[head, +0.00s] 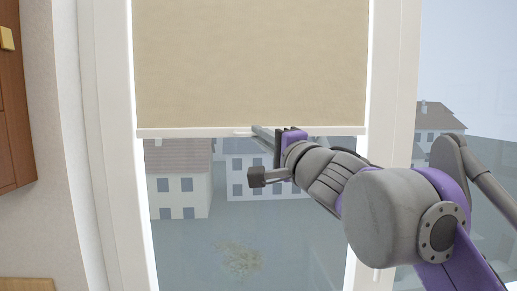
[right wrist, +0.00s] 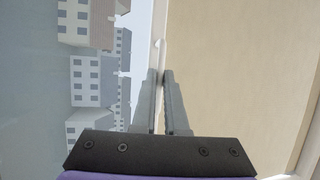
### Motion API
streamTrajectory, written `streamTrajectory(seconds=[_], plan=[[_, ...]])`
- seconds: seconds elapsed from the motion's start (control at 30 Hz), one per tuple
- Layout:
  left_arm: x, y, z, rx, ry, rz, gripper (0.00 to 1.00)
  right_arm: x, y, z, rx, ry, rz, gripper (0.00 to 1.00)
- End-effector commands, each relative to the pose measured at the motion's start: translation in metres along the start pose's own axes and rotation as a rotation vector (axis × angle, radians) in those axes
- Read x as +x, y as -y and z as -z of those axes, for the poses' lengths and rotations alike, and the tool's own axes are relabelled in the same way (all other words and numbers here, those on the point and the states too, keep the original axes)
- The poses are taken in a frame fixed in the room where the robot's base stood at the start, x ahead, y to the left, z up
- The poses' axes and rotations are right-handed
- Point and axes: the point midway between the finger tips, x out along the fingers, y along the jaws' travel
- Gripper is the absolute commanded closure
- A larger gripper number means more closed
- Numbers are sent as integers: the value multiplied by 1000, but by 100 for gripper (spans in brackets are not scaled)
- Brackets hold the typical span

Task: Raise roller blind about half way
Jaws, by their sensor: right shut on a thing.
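The beige roller blind (head: 250,60) hangs over the upper part of the window in the head view. Its pale bottom bar (head: 190,132) lies level, with bare glass below it. My right gripper (head: 256,131) is at the middle of the bar, shut on it. In the right wrist view the two grey fingers (right wrist: 159,88) close on the pale bar (right wrist: 158,30), with the blind's fabric (right wrist: 235,70) on the right and glass on the left. The fingers hide part of the bar. My left gripper is not in view.
The white window frame (head: 102,150) borders the glass on both sides. A brown wooden cabinet (head: 14,110) stands at the left edge, and a wooden surface (head: 26,285) shows at the lower left. Houses (head: 180,180) show outside through the glass.

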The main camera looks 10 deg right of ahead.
Motion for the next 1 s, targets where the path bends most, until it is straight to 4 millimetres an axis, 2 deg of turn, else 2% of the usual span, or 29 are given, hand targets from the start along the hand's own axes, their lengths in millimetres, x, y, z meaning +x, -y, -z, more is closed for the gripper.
streamTrajectory(seconds=[0.4,0.43,0.6,0.87,1.0], plan=[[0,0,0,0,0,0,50,-2,2,0,1,-3,-3,100],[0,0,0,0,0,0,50,-2,3,0,1,-3,-3,86],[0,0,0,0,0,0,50,-2,3,0,1,-3,-2,59],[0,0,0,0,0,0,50,-3,3,0,1,-2,-2,59],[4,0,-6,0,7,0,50,-12,1,0,1,-3,-3,59]])
